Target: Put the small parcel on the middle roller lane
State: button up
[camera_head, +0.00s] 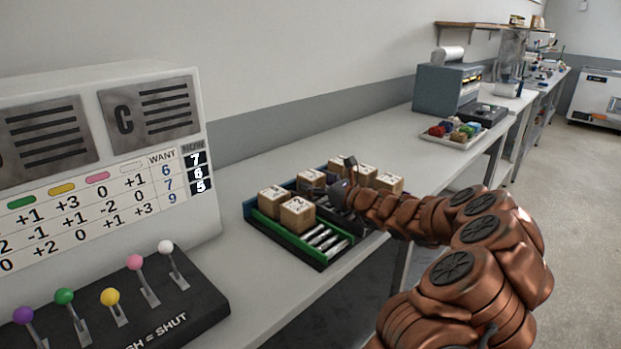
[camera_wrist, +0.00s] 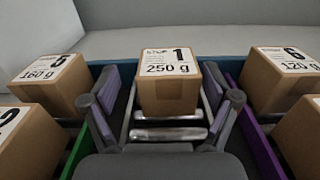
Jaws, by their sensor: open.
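The middle roller lane (camera_wrist: 166,134) shows bare metal rollers in front of a brown cardboard parcel marked 1, 250 g (camera_wrist: 168,92). That parcel stands upright at the lane's far end. My gripper (camera_wrist: 163,100) is open, with one finger on each side of this parcel; I cannot tell whether either touches it. In the head view my gripper (camera_head: 341,194) is low over the roller tray, partly hiding its middle. Parcels marked 5, 160 g (camera_wrist: 48,83) and 6, 120 g (camera_wrist: 283,78) stand in the left and right lanes. I cannot tell which parcel is the small one.
Nearer parcels stand at left (camera_wrist: 24,140) and right (camera_wrist: 305,140). Green (camera_wrist: 78,152) and purple (camera_wrist: 262,150) dividers flank the middle lane. A lever box (camera_head: 165,305) and white score panel (camera_head: 150,225) stand at left. A tray of coloured items (camera_head: 437,138) lies farther back.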

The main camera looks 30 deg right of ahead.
jog(key=v, duration=0.7)
jog(key=shift+s+d+f, duration=0.15)
jog(key=shift+s+d, duration=0.05)
jog(key=shift+d, duration=0.25)
jog(key=shift+s+d, duration=0.15)
jog(key=shift+s, duration=0.5)
jog(key=shift+s+r, duration=0.3)
jog(key=shift+s, duration=0.05)
jog(key=shift+r, duration=0.1)
